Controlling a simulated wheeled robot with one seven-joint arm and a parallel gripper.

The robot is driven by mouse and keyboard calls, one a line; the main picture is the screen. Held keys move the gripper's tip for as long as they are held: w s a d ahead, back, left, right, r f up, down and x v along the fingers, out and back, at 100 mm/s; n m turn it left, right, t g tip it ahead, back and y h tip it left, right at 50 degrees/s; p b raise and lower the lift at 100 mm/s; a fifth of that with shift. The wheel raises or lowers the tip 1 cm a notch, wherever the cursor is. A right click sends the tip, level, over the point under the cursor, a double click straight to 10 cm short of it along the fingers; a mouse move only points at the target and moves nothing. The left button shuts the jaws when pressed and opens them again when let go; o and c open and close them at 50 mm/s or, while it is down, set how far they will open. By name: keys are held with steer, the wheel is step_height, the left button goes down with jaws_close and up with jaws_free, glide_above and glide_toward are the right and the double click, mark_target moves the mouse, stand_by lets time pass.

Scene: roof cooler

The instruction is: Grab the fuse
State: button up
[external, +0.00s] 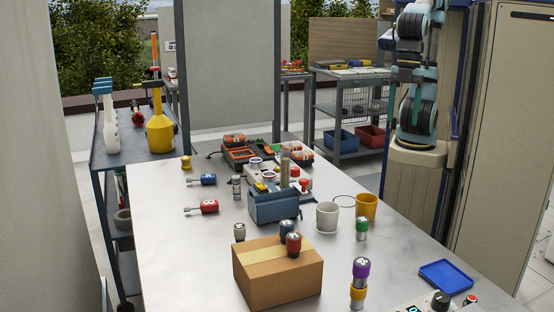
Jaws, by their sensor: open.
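Several short capped cylinders that may be fuses are spread over the metal table, and I cannot tell which one is the fuse. A red-capped cylinder (293,244) and a blue-capped one (286,229) stand at the cardboard box. A grey one (239,232) stands behind the box. A green-capped one (362,228) stands right of the white cup. A purple-capped one (360,268) stands above a yellow-banded one (357,293) at the front. A clear cylinder (236,187) stands farther back. My gripper cannot be made out.
The cardboard box (278,280) stands at the front. A blue-grey toolbox (274,206), white cup (327,217) and yellow cup (366,206) are mid-table. A blue tray (446,276) lies at the right edge. The table's left front is clear.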

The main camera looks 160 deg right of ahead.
steer(key=w+d+m+t+y+b, duration=0.1)
steer(key=w+d+m+y, duration=0.2)
steer(key=w+d+m, duration=0.45)
steer(key=w+d+m+t+y+b, duration=0.1)
steer(key=w+d+m+y, duration=0.3)
steer(key=d+m, duration=0.55)
steer(key=s+d+f+m+t, duration=0.1)
steer(key=s+d+m+t, duration=0.2)
steer(key=d, duration=0.7)
steer(key=d+m+t+b, duration=0.15)
steer(key=d+m, duration=0.35)
steer(key=d, duration=0.5)
steer(key=s+d+f+m+t, duration=0.15)
steer(key=d+m+t, duration=0.25)
steer(key=d, duration=0.7)
glide_toward(237, 186)
steer(key=shift+w+n+g, duration=0.25)
steer(key=shift+w+n, duration=0.05)
steer(key=shift+w, duration=0.25)
steer(key=shift+w+a+f, duration=0.1)
steer(key=shift+w+f, duration=0.1)
steer(key=p+x, duration=0.3)
steer(key=x, duration=0.7)
steer(key=shift+a+r, duration=0.15)
steer(key=shift+a, duration=0.05)
jaws_close()
